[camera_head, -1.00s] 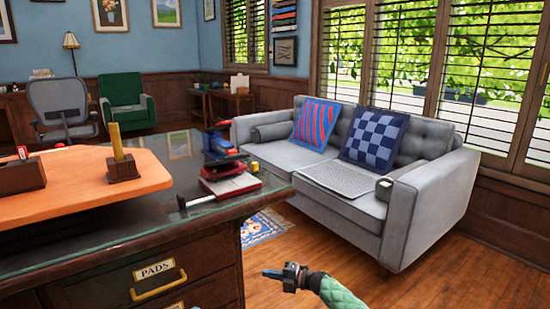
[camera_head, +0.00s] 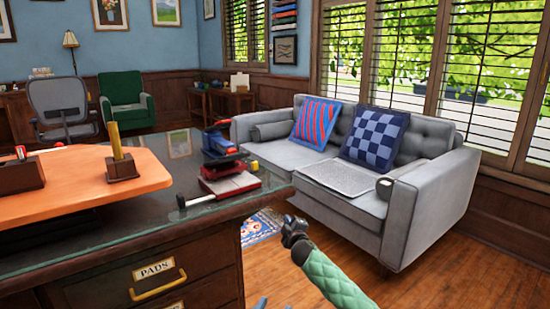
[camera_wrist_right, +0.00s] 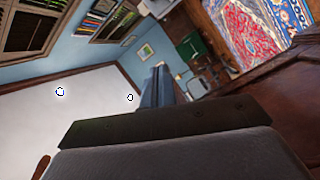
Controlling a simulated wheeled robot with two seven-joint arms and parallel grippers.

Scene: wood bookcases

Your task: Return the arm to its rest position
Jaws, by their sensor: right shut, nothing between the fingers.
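My right arm, in a green quilted sleeve (camera_head: 332,279), comes in from the bottom right in the head view. Its gripper (camera_head: 289,221) is raised in front of the sofa, to the right of the desk corner, over the floor. In the right wrist view the blue fingers of this gripper (camera_wrist_right: 158,86) lie together with nothing between them. Of my left gripper (camera_head: 273,304) only two blue fingertips show at the bottom edge of the head view, with a gap between them. The rest of the left arm is out of view.
The glass-topped desk (camera_head: 110,236) with a drawer fills the lower left. An orange board (camera_head: 75,192) and a red-and-blue device (camera_head: 225,165) rest on it. A grey sofa (camera_head: 420,208) stands behind my right gripper. Wooden floor (camera_head: 450,270) is clear at the lower right.

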